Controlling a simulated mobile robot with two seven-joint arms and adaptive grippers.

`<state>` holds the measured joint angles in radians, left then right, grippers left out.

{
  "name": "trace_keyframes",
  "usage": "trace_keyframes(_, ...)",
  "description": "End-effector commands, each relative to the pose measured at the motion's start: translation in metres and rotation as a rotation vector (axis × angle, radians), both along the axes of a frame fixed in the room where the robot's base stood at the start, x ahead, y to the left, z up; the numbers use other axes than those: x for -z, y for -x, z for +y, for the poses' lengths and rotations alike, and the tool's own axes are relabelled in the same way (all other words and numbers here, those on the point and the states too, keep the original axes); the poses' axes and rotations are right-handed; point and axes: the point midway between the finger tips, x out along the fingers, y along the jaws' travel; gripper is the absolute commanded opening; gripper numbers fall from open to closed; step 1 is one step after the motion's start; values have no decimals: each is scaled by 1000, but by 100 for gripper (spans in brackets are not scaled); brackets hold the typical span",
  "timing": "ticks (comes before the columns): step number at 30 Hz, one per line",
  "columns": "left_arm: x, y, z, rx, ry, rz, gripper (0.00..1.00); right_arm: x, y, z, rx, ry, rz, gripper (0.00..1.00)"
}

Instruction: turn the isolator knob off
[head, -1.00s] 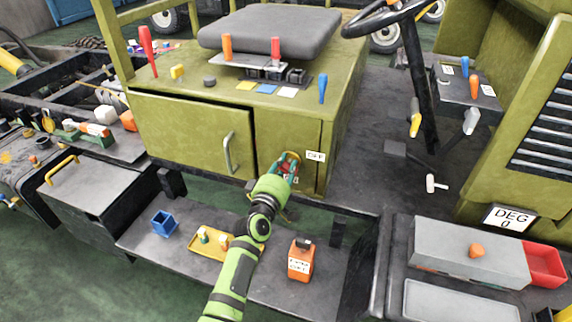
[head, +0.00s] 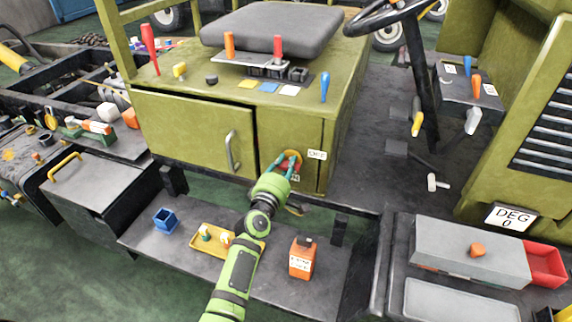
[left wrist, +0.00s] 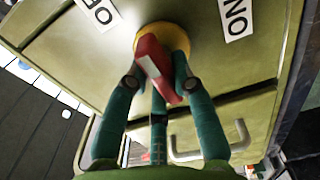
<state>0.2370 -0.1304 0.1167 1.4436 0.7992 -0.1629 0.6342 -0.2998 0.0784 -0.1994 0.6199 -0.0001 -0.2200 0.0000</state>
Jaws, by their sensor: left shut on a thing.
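The isolator knob (left wrist: 158,68) is a red handle with a pale stripe, on a round yellow base (left wrist: 180,38). In the left wrist view it slants from upper left to lower right. An OFF label (left wrist: 98,12) is at upper left, partly cut off, and an ON label (left wrist: 238,17) is at upper right. In the head view the yellow base (head: 291,156) is on the green cabinet front, beside the OFF label (head: 317,154). My left gripper (head: 287,166) is shut on the knob; its teal fingers (left wrist: 160,88) are around it. My right gripper is not in view.
The cabinet door handle (head: 232,150) sticks out left of the knob. A steering wheel (head: 385,17) and column stand to the right.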

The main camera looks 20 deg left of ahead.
Motion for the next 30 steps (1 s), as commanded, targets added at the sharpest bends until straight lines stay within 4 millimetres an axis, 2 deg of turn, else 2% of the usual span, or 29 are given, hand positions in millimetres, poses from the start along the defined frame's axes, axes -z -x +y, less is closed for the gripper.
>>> trace_keyframes(9,-1,0,0,0,12,-2,0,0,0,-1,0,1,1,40)
trace_keyframes(10,-1,0,0,0,12,-2,37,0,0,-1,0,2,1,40)
trace_keyframes(11,-1,0,0,0,12,-2,49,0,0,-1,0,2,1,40)
trace_keyframes(23,0,3,0,0,7,0,49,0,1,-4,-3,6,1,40)
trace_keyframes(26,1,12,0,0,7,0,49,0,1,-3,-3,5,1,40)
trace_keyframes(30,1,36,1,-2,7,1,49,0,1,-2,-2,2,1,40)
